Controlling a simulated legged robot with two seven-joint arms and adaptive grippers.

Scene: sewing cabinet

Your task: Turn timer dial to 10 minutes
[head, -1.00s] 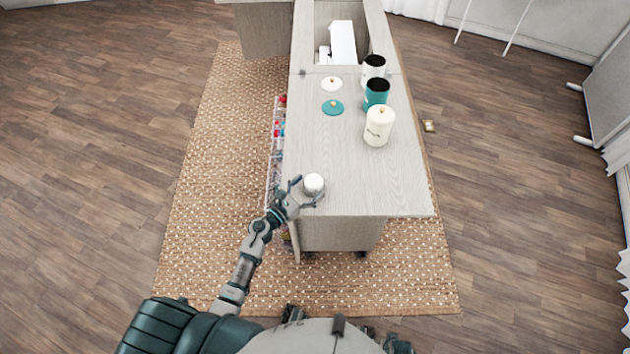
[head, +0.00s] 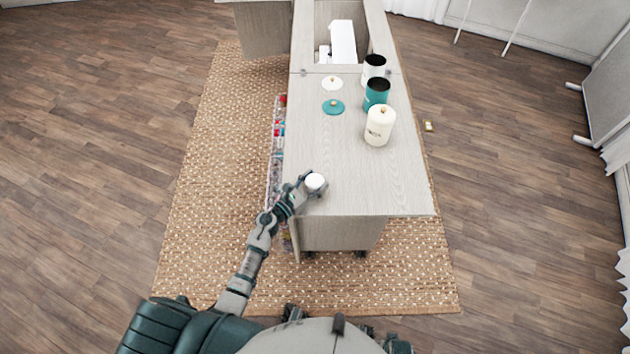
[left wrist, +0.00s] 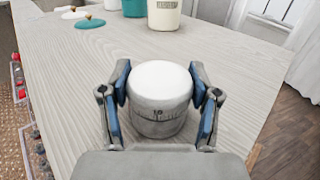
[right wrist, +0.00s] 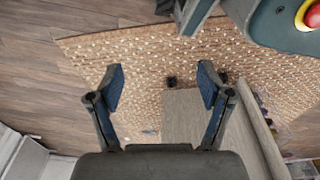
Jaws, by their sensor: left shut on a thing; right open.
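The timer (head: 315,182) is a small white cylinder with a smooth white top, standing upright near the front edge of the cabinet top. In the left wrist view the timer (left wrist: 160,95) shows a ring of scale marks and a number that looks like 10 on the side facing me. My left gripper (head: 308,186) is shut on the timer, with one finger on each side of it; the fingers also show in the left wrist view (left wrist: 160,100). My right gripper (right wrist: 160,88) is open and empty, away from the timer, above the rug and cabinet side.
The cabinet top (head: 360,185) is clear around the timer. A lidded cream canister (head: 379,126), an open teal canister (head: 376,95) and an open white canister (head: 373,68) stand farther back. A teal lid (head: 333,107) and a white lid (head: 331,83) lie beside them.

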